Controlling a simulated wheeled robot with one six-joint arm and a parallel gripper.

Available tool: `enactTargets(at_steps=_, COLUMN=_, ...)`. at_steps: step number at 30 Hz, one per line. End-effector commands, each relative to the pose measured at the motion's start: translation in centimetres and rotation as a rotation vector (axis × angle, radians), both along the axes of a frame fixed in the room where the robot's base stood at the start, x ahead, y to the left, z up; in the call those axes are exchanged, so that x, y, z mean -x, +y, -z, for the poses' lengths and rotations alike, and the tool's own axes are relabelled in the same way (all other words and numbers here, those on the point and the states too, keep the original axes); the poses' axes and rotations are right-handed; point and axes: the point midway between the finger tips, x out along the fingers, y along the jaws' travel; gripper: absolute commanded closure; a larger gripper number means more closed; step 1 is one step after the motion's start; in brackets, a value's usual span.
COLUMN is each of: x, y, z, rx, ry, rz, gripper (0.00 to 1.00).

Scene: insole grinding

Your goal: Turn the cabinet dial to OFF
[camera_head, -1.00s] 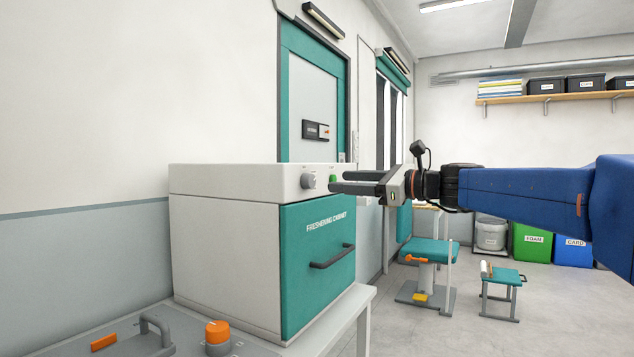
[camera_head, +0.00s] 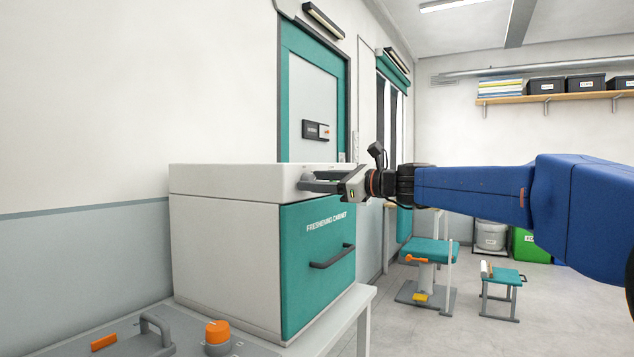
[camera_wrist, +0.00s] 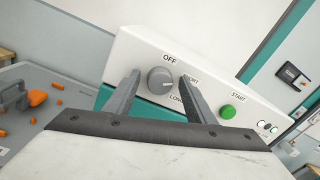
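The freshening cabinet (camera_head: 225,235) is a white box with a teal drawer front and a dark handle. Its grey dial (camera_wrist: 161,80) sits on the white top panel (camera_wrist: 205,68), below the word OFF, with SHORT and LONG to its right; the pointer's exact setting is too small to tell. My gripper (camera_wrist: 158,80) is open, with one finger on each side of the dial; I cannot tell whether they touch it. In the head view my gripper (camera_head: 318,181) reaches the panel from the right and mostly hides the dial.
A green START button (camera_wrist: 228,112) is right of the dial, close to the right finger, with small indicator lights beyond. A grey unit with an orange knob (camera_head: 217,332) stands at the front left. Open floor (camera_head: 455,325) lies to the right.

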Motion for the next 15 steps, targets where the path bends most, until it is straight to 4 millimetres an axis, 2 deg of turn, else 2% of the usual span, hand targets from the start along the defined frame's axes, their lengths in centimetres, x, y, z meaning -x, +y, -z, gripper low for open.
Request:
enactTargets(at_steps=1, x=0.01, y=-0.01, z=0.0, rx=0.0, ry=0.0, rz=0.0, gripper=0.61)
enactTargets(at_steps=3, x=0.01, y=-0.01, z=0.0, rx=0.0, ry=0.0, rz=0.0, gripper=0.78)
enactTargets(at_steps=5, x=0.01, y=-0.02, z=0.0, rx=0.0, ry=0.0, rz=0.0, gripper=0.91)
enactTargets(at_steps=15, x=0.03, y=-0.02, z=0.03, rx=0.02, ry=-0.029, rz=-0.001, gripper=0.91)
